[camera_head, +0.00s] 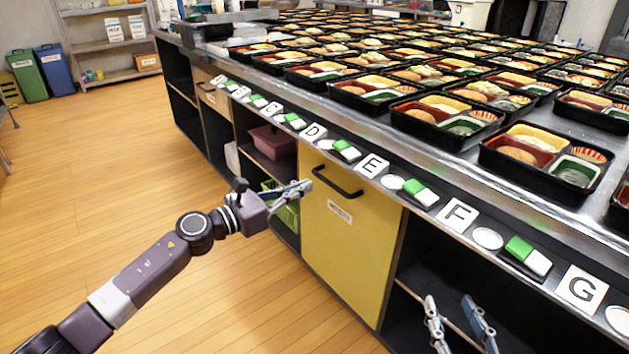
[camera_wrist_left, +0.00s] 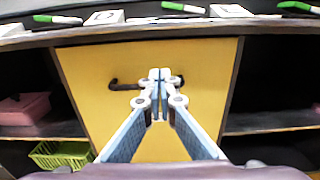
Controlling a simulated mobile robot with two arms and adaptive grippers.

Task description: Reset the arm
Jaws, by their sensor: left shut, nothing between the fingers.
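My left arm reaches in from the left in the head view. Its gripper (camera_head: 303,186) is shut and empty in front of the yellow cabinet front (camera_head: 345,262). In the left wrist view the shut fingertips (camera_wrist_left: 160,76) overlap the middle of the black handle (camera_wrist_left: 125,85); whether they touch it I cannot tell. The handle also shows in the head view (camera_head: 338,182), to the right of the fingertips and apart from them in the picture. My right gripper (camera_head: 458,312) shows at the bottom edge, its two fingers apart with nothing between them.
A long counter holds many black bento trays (camera_head: 545,160). Its front edge carries letter cards (camera_head: 458,215) and green-and-white blocks (camera_head: 420,192). Open shelves below hold a pink bin (camera_head: 272,142) and a green basket (camera_head: 288,215). Wooden floor (camera_head: 120,150) at left is clear.

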